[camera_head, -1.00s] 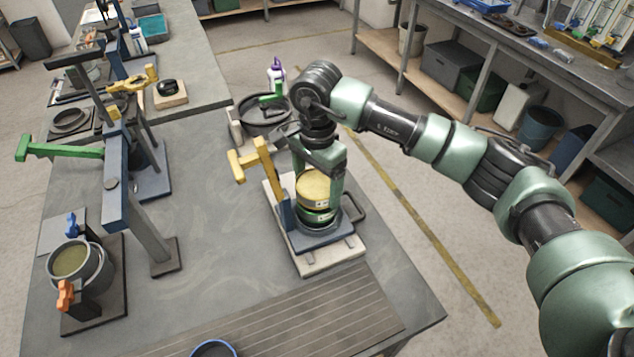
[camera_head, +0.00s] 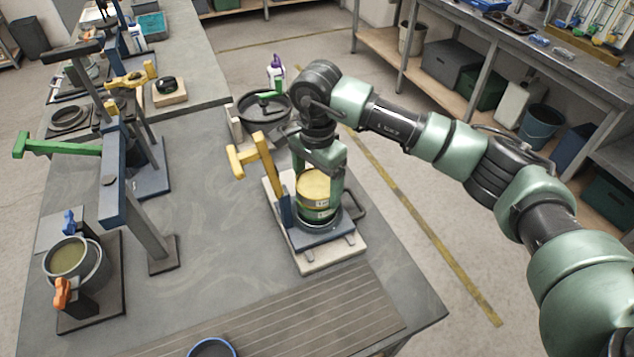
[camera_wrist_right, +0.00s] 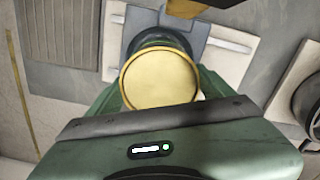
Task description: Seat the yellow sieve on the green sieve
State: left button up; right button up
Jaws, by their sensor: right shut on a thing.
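The yellow sieve (camera_head: 314,184) is a short round drum with a pale label. In the right wrist view its round yellow top (camera_wrist_right: 158,79) lies between my fingers. My right gripper (camera_head: 317,188) points down and is shut on the yellow sieve. The green sieve (camera_head: 317,218) shows only as a thin band directly under the yellow one, on a blue base. The two look stacked close together, but I cannot tell whether the rims are fully seated. My left gripper is not in view.
A yellow-handled clamp (camera_head: 254,157) on a blue post stands just left of the stack. A dark pan (camera_head: 264,112) is behind it. A blue frame with a green lever (camera_head: 62,148) and a pot (camera_head: 70,258) stand at left. Table between is clear.

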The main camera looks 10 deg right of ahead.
jog(key=o, duration=1.5)
jog(key=shift+c, duration=0.2)
notch_tip(320, 180, up, 6)
jog(key=shift+r+b, duration=0.15)
jog(key=shift+b, duration=0.9)
jog(key=shift+r, duration=0.75)
jog(key=shift+f, duration=0.1)
